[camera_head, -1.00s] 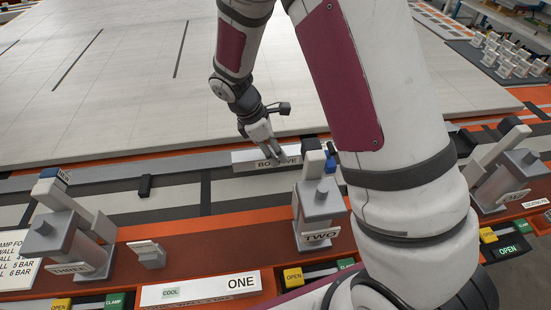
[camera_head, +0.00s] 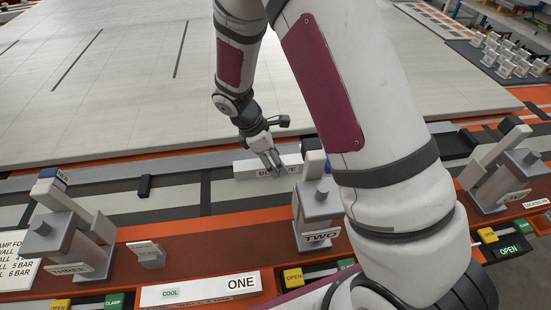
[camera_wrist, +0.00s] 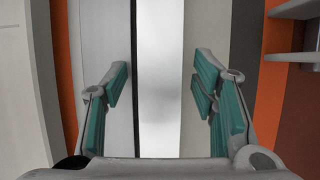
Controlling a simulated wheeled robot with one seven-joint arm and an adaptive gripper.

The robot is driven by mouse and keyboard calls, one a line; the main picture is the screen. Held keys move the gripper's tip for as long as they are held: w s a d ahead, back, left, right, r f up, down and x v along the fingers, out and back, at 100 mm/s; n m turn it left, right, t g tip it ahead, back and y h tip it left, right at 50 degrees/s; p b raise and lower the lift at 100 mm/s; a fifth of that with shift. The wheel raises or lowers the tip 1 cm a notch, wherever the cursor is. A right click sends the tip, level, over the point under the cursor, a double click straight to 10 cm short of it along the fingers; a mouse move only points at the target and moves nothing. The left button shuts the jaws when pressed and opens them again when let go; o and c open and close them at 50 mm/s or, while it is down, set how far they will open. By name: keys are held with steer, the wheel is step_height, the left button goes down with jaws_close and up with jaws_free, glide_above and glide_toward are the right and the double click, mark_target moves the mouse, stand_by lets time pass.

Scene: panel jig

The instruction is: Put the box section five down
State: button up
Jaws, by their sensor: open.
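The box section five (camera_head: 250,169) is a pale bar with a dark label on its front face, lying on the light strip behind clamp two (camera_head: 318,212). It fills the middle of the wrist view (camera_wrist: 160,70) as a white band. My gripper (camera_head: 274,163) is at the box section in the head view. Part of the label is hidden behind the fingers.
Clamp three (camera_head: 70,235) stands at left and another clamp (camera_head: 505,180) at right. A small black block (camera_head: 144,186) sits on the strip left of the box section. A wide pale panel (camera_head: 110,90) lies behind. My arm covers the area right of clamp two.

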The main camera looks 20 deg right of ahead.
steer(key=shift+r, duration=0.1)
steer(key=s+v, duration=0.1)
steer(key=v, duration=1.1)
steer(key=s+d+r+m+y, duration=0.1)
steer(key=s+d+r+m, duration=0.2)
steer(key=r, duration=0.5)
steer(key=s+r+m+t+y, duration=0.1)
steer(key=s+r+m, duration=0.2)
steer(key=s, duration=0.4)
steer(key=s+d+r+m+t+y, duration=0.1)
steer(key=s+r+m+t, duration=0.1)
steer(key=s+m, duration=0.3)
steer(key=s+r+m+t+y, duration=0.1)
steer(key=s+r+m, duration=0.3)
steer(key=s, duration=0.5)
steer(key=shift+s+d+m+t, duration=0.3)
steer(key=shift+s+d+m, duration=0.05)
steer(key=shift+d+m, duration=0.05)
steer(key=shift+r+p, duration=0.7)
steer(key=shift+r, duration=0.25)
